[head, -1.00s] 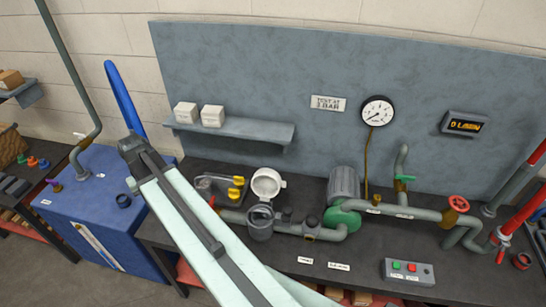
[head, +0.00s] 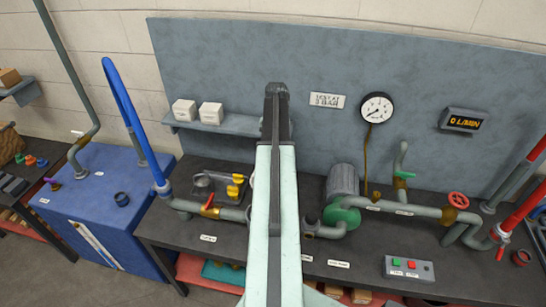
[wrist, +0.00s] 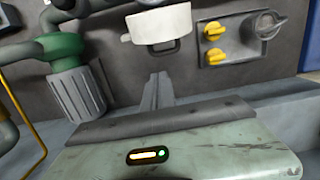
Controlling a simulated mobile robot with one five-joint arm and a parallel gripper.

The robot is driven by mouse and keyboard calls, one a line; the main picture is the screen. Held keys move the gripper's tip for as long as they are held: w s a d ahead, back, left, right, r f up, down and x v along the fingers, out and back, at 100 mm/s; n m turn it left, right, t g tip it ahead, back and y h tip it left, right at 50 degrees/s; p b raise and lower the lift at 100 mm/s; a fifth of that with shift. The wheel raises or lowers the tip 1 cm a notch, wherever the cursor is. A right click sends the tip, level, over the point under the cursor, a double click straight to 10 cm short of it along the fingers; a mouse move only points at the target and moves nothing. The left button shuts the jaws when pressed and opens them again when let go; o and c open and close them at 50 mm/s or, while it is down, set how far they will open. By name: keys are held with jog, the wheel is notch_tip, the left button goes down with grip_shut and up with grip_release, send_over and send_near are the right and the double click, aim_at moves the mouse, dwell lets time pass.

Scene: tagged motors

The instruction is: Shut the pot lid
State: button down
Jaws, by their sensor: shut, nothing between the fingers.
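The white round pot lid (wrist: 160,24) shows at the top middle of the wrist view, with a dark loop below it. In the head view only a thin white edge of it (head: 252,181) shows beside my arm. The grey pot body is hidden behind my arm there, and I cannot make it out in the wrist view. My gripper (wrist: 158,84) is shut and empty, its fingers pointing toward the lid and appearing apart from it. In the head view my arm rises through the middle, and the fingertips cannot be made out.
The green pump (head: 342,218) and its grey motor (head: 343,180) stand right of my arm. A wall shelf (head: 225,124) holds two white boxes. The control box (head: 409,269) is at front right.

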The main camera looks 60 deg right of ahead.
notch_tip(320, 180, down, 9)
jog(key=a+b, duration=0.1)
jog(key=b, duration=0.7)
jog(key=shift+f, duration=0.1)
